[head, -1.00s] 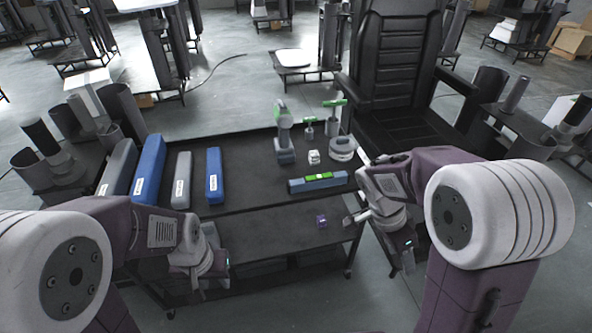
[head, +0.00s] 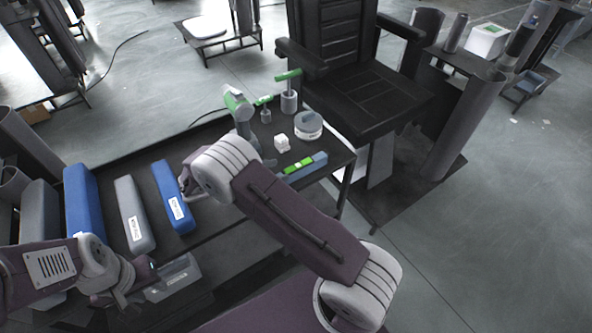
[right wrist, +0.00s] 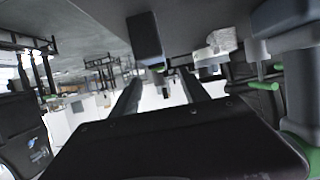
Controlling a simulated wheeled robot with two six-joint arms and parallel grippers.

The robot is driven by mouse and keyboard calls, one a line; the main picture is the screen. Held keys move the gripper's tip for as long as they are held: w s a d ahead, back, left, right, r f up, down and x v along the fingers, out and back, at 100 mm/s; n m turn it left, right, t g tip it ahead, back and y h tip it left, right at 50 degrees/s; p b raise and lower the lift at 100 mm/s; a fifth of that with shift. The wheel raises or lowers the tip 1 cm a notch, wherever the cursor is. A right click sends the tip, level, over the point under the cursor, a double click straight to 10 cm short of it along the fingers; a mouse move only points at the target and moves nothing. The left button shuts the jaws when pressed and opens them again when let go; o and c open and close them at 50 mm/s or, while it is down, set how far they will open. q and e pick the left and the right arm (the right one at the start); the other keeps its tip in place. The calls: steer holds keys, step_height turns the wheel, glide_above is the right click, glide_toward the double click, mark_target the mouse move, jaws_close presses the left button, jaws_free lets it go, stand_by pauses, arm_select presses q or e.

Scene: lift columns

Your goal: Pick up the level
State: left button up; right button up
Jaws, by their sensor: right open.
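The level (head: 305,165) is a blue bar with a bright green top strip. It lies near the right end of the dark table in the head view, partly hidden by my right arm. My right gripper (head: 188,187) is left of the level, beside the shorter blue box, and mostly hidden behind my own arm. In the right wrist view, which is upside down, its fingers (right wrist: 160,88) stand apart with nothing between them. A dark blue block end (right wrist: 145,38) there seems to be the level. My left gripper (head: 172,280) is low at the table's front left; its jaws are unclear.
Behind the level stand a white cube (head: 282,143), a grey round tool (head: 308,126), a drill (head: 238,103) and green-handled tools (head: 290,90). Blue boxes (head: 172,196) and grey boxes (head: 133,212) line the table's left.

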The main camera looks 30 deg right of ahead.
mark_target(294, 168)
steer(key=shift+x, duration=1.2)
steer(key=shift+d+p, duration=0.3)
steer(key=p+x, duration=0.1)
steer(key=x, duration=0.3)
steer(key=shift+s, duration=0.1)
steer(key=shift+d+f, duration=0.25)
steer(key=shift+d, duration=0.05)
steer(key=c, duration=0.4)
jaws_close()
